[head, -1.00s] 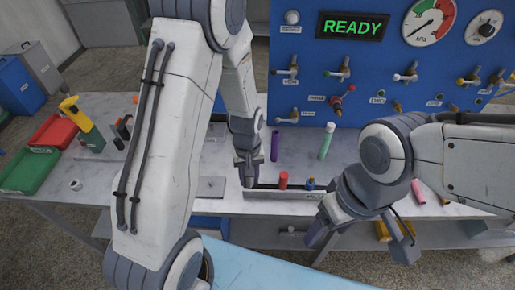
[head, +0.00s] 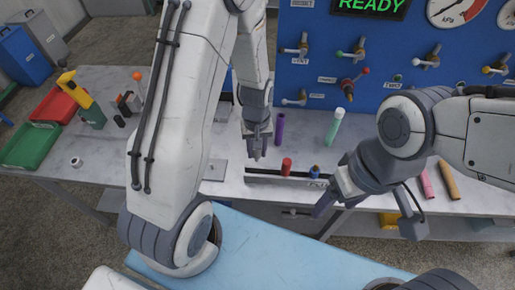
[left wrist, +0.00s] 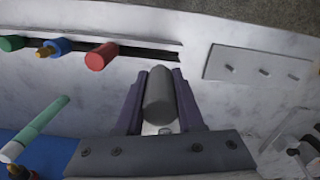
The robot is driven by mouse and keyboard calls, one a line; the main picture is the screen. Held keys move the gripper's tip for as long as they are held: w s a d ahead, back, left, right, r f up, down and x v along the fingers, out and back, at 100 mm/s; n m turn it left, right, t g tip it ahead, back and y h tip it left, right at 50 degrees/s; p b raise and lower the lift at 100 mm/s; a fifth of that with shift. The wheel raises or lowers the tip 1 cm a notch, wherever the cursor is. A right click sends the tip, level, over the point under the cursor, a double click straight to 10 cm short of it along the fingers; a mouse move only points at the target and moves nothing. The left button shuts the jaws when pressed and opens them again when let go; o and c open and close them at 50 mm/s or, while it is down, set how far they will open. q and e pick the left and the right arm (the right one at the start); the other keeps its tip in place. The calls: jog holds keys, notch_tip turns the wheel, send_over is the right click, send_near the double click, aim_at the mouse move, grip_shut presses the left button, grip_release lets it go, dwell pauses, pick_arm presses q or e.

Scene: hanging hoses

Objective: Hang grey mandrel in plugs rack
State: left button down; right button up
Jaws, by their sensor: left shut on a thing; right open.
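The grey mandrel (left wrist: 160,100) is a smooth round-ended cylinder between the purple-grey fingers of my left gripper (left wrist: 155,105). In the head view my left gripper (head: 257,152) hangs just behind the left end of the plugs rack (head: 262,181), apart from it; the mandrel is hard to make out there. The rack is a low metal rail with a dark slot and also shows in the left wrist view (left wrist: 150,42). A red plug (head: 287,167) and a blue plug (head: 313,172) sit in it. My right gripper (head: 368,215) is open and empty, in front of the rack's right end.
A pegged plate (head: 214,170) lies left of the rack. A purple tube (head: 279,130) and a pale green tube (head: 335,127) stand behind it, before the blue panel (head: 300,80). Red (head: 54,108) and green (head: 30,145) bins are at the left.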

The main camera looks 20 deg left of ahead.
aim_at(257, 160)
pick_arm(q)
jog(key=shift+f+b, duration=1.65)
jog(key=shift+f, duration=0.9)
jog(key=shift+f+b, duration=1.4)
jog(key=shift+f, duration=0.75)
jog(key=shift+c, duration=2.2)
grip_release()
notch_tip(257, 160, up, 11)
jog(key=shift+w+f, duration=0.15)
jog(key=shift+f, duration=0.05)
